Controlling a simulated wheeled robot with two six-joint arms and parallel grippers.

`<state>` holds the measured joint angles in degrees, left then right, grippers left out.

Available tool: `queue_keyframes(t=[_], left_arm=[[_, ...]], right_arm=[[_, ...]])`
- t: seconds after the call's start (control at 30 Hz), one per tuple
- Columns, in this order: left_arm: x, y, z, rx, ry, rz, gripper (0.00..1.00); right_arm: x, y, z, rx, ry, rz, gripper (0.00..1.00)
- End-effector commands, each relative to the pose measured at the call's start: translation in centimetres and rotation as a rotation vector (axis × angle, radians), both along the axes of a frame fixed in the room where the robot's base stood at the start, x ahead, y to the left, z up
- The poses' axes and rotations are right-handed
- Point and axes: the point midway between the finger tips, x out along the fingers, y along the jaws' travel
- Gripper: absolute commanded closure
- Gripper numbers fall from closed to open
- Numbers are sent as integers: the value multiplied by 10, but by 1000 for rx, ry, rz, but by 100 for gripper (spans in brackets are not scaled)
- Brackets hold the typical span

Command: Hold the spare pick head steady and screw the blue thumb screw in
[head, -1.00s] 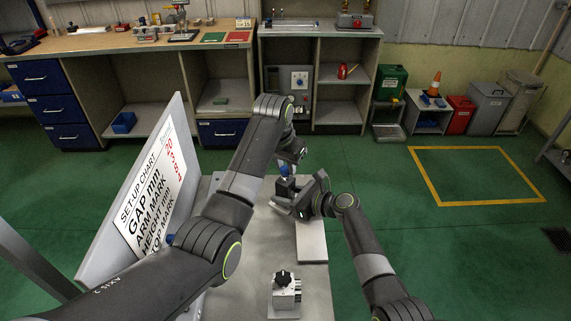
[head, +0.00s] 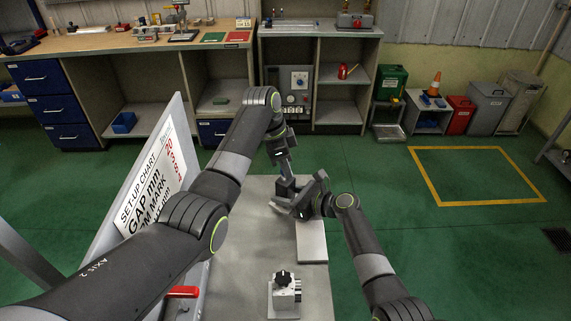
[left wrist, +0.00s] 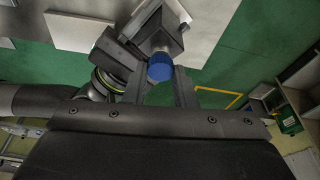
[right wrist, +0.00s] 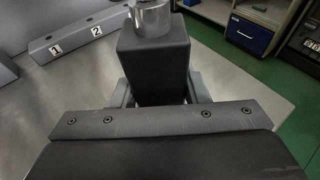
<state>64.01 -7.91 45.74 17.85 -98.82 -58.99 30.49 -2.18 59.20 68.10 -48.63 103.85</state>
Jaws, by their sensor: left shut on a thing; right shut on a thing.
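The pick head, a dark grey block (right wrist: 155,65) with a silver cylinder (right wrist: 151,18) on top, stands upright between the fingers of my right gripper (right wrist: 157,92). In the head view the block (head: 286,187) is low over the bench, and my right gripper (head: 305,200) is shut on it from the right. The blue thumb screw (left wrist: 160,67) shows in the left wrist view between the fingertips of my left gripper (left wrist: 161,78), which is shut on it. My left gripper (head: 282,160) is above the block. Screw depth and thread contact are hidden.
A pale plate (head: 312,243) and a metal block with a black knob (head: 284,292) lie nearer on the grey bench (head: 250,285). A set-up chart board (head: 150,195) stands at left, with a red handle (head: 183,291) near it. A strip numbered 1 and 2 (right wrist: 80,37) lies beyond.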

Motion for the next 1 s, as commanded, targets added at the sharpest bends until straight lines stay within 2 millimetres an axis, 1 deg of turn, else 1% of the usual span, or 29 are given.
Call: queue_keyframes(t=[0.07,0.1,0.2,0.47,0.57,1.0], left_arm=[[0,0,0,0,-1,1,100],[0,0,0,0,-1,1,75],[0,0,0,0,0,2,62],[0,0,0,0,0,6,62],[0,0,0,-1,-2,54,62],[0,-1,0,-1,-1,559,62]], right_arm=[[0,0,0,0,0,0,72],[0,0,0,0,0,0,72],[0,0,0,0,0,0,72],[0,0,0,0,0,0,72],[0,0,0,0,0,0,72],[0,0,0,0,0,0,72]])
